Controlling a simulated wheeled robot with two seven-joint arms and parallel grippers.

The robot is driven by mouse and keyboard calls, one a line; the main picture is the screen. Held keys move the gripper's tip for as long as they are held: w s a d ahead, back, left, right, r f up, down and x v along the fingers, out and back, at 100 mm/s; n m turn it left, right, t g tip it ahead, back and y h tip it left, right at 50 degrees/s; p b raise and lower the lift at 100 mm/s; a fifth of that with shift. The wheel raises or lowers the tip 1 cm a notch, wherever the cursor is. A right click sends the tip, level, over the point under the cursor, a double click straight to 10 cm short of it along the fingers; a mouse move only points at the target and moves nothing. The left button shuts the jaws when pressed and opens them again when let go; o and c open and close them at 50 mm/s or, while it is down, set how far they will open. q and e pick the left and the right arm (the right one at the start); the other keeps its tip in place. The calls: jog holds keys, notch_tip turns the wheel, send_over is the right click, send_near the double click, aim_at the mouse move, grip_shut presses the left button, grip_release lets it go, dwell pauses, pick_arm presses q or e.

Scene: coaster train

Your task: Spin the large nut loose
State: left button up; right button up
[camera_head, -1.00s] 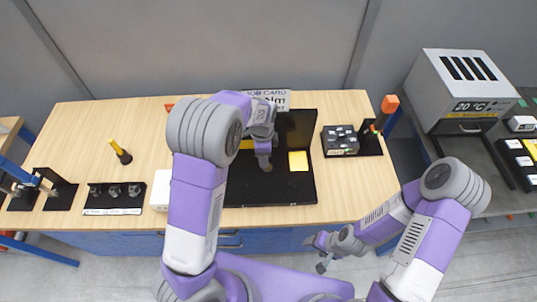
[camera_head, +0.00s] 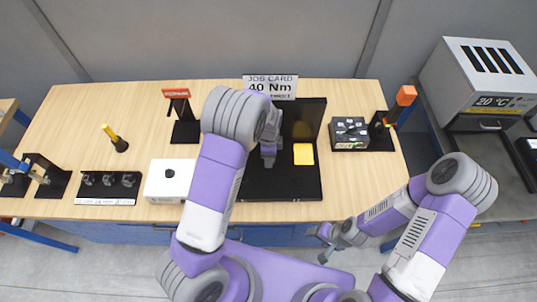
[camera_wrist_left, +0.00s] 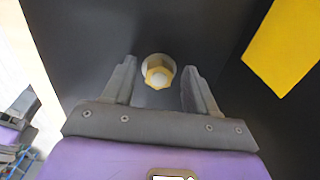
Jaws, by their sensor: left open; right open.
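The large nut (camera_wrist_left: 159,75) shows in the left wrist view as a brass-coloured hex on a pale round end, against a black surface. My left gripper (camera_wrist_left: 157,82) is open, with one finger on each side of the nut and dark gaps between; I cannot tell whether the fingers reach its depth. In the head view my left gripper (camera_head: 268,158) is over the black fixture (camera_head: 285,188), and the arm hides the nut there. My right gripper (camera_head: 324,245) is open and empty in front of the bench's front edge.
A yellow square (camera_head: 304,154) lies on the black fixture. A job card reading 40 Nm (camera_head: 270,87) stands behind it. A white box (camera_head: 168,181), a socket rack (camera_head: 107,186) and a yellow-handled tool (camera_head: 115,138) are left; a dark parts box (camera_head: 349,133) is right.

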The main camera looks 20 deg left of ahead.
pick_arm(q)
jog(key=shift+f, duration=0.1)
jog(key=c, duration=1.1)
jog(key=shift+o, duration=0.2)
